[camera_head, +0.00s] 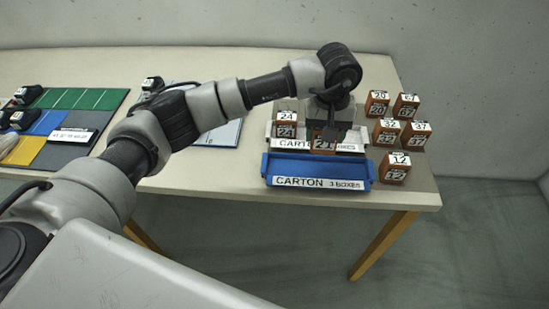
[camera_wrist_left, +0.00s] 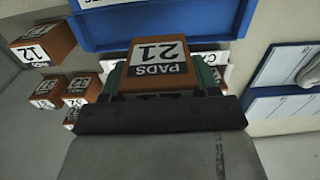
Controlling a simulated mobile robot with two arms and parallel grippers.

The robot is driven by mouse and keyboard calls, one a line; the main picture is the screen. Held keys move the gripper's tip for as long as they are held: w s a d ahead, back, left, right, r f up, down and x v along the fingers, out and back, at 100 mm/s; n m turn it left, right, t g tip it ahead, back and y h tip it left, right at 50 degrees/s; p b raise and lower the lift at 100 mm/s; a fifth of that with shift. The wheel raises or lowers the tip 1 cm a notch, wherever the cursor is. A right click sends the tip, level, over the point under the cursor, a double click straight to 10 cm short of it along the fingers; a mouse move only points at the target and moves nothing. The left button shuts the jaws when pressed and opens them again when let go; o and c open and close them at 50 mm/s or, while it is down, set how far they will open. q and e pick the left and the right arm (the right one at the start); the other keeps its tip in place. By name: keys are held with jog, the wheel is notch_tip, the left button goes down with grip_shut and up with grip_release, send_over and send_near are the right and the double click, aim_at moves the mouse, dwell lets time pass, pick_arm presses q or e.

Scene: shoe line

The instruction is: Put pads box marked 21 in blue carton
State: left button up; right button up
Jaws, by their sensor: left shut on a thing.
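The pads box marked 21 (camera_head: 323,144) is orange-brown with a white label. My left gripper (camera_head: 328,128) is shut on it. In the left wrist view the box (camera_wrist_left: 160,66) sits between the two fingers (camera_wrist_left: 160,88), its label "21 PADS" facing the camera. The blue carton (camera_head: 318,170) stands at the table's front edge, labelled "CARTON 3 BOXES", and looks empty. The held box is just behind its back wall in the head view; its exact height is unclear. The blue carton also fills the top of the left wrist view (camera_wrist_left: 215,22). My right gripper is not in view.
A white carton (camera_head: 270,142) stands directly behind the blue one, with a box marked 24 (camera_head: 286,122) in it. Several boxes stand to the right, including one marked 12 (camera_head: 396,166) close to the blue carton. Coloured panels with black items lie at the left.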

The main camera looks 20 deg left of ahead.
pick_arm(q)
jog(key=s+a+f, duration=0.1)
jog(key=a, duration=0.1)
jog(key=a+f+p, duration=0.1)
jog(key=a+f, duration=0.1)
jog(key=a, duration=0.1)
jog(key=s+a+f+p, duration=0.1)
jog(key=a+f, duration=0.1)
jog(key=a, duration=0.1)
jog(key=shift+s+a, duration=0.1)
jog(key=shift+s, duration=0.25)
jog(key=shift+f, duration=0.2)
notch_tip(320, 180, down, 3)
jog(key=shift+f+p, duration=0.15)
jog(key=shift+p, duration=0.5)
jog(key=shift+f, duration=0.25)
jog(key=o, duration=0.9)
jog(key=shift+o, duration=0.2)
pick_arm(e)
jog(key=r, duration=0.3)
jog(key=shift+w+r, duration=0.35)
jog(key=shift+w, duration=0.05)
